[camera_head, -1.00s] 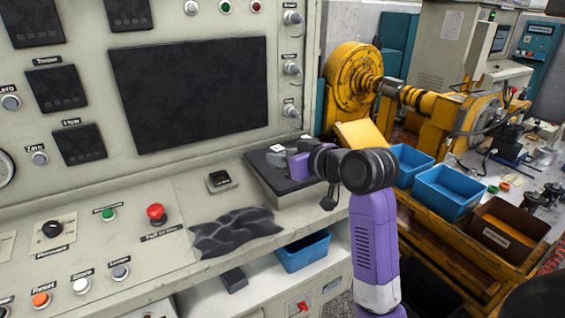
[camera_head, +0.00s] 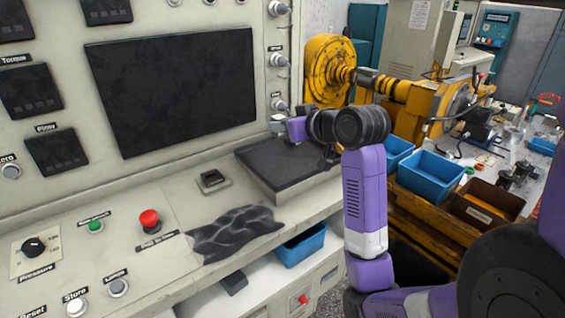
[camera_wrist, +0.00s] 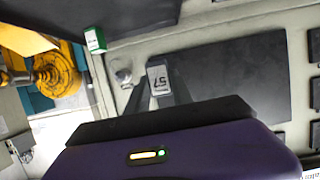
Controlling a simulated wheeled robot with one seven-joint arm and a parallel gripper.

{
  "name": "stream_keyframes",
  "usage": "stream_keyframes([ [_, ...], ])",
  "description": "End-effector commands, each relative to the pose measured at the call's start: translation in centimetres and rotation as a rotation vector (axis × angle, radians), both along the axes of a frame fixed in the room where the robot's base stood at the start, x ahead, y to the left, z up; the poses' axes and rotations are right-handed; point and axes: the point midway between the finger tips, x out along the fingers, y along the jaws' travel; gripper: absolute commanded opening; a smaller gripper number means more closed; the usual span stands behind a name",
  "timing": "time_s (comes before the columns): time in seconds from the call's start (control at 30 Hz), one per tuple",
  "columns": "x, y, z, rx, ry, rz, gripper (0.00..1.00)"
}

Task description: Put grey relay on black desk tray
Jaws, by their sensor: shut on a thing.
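My gripper (camera_head: 281,125) is shut on a small grey block, the grey relay (camera_wrist: 159,79), which has dark markings on its face. In the head view the relay shows as a pale bit (camera_head: 276,127) at the fingertips, raised above a flat black-topped stand (camera_head: 285,170). A wavy black piece (camera_head: 235,232) lies on the console ledge to the left of the stand. I cannot tell for certain which of these two is the black desk tray.
A small green-and-white block (camera_wrist: 95,40) shows beside the black surface in the wrist view. The upright panel with a dark screen (camera_head: 172,88) stands close behind the gripper. A red button (camera_head: 149,219) sticks up left. A blue bin (camera_head: 302,246) is below the ledge.

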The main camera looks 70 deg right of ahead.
Motion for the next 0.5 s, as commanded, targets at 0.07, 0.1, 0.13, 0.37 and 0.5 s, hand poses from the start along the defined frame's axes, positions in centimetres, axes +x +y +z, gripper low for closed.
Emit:
stream_keyframes([
  [0.07, -0.1, 0.0, -2.3, 0.007, 0.002, -0.002, 0.00],
  [0.1, -0.1, 0.0, -3.2, 0.006, 0.002, -0.001, 0.00],
  [0.13, -0.1, 0.0, -3.7, 0.005, 0.003, 0.000, 0.00],
  [0.37, 0.0, 0.0, -6.4, 0.000, 0.000, 0.001, 0.00],
  [0.5, 0.0, 0.0, -7.5, 0.002, 0.000, 0.001, 0.00],
])
